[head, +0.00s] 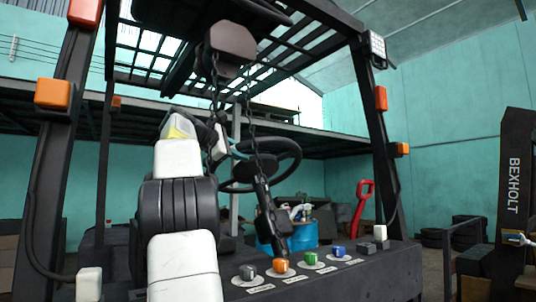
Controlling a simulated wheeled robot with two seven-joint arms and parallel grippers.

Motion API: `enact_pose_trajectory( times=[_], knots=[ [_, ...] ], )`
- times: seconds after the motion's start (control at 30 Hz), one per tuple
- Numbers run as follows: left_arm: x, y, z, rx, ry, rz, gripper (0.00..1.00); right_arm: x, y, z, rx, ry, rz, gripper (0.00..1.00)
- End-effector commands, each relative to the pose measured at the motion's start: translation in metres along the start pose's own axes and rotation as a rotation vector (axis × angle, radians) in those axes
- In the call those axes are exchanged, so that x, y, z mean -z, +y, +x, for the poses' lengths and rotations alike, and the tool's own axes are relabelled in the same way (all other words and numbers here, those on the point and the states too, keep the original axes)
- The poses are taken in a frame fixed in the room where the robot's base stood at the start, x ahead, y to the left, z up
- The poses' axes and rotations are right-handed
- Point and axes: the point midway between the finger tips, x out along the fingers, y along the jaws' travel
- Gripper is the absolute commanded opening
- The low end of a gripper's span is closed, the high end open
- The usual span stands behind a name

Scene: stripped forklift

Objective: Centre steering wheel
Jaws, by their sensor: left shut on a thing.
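The black steering wheel (291,145) stands tilted near the middle of the head view, above a dark column (268,215) that slopes down to the console. My left arm comes up from the lower left, and my left gripper (222,150) is shut on the wheel's left rim. The arm and gripper hide part of that side, and the fingertips are small and hard to make out.
Chains (250,100) hang from a dark brown block (231,43) close to the wheel. The console below carries orange (280,265), green (310,258) and blue (338,250) knobs. Dark cab posts (388,180) frame both sides, with an overhead grille above.

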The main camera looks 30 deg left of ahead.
Motion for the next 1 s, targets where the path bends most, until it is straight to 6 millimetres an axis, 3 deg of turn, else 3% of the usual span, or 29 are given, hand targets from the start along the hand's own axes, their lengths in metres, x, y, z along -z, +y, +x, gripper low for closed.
enact_pose_trajectory(
  times=[0.37,1.0],
  knots=[
    [-0.009,-0.001,0.002,0.004,0.045,0.002,0.00,0.000,0.000,0.000,0.000,0.000,0.000,0.36],
    [-0.057,-0.001,0.032,0.002,0.427,0.003,0.00,0.000,0.000,0.000,0.000,0.000,0.000,0.36]
  ],
)
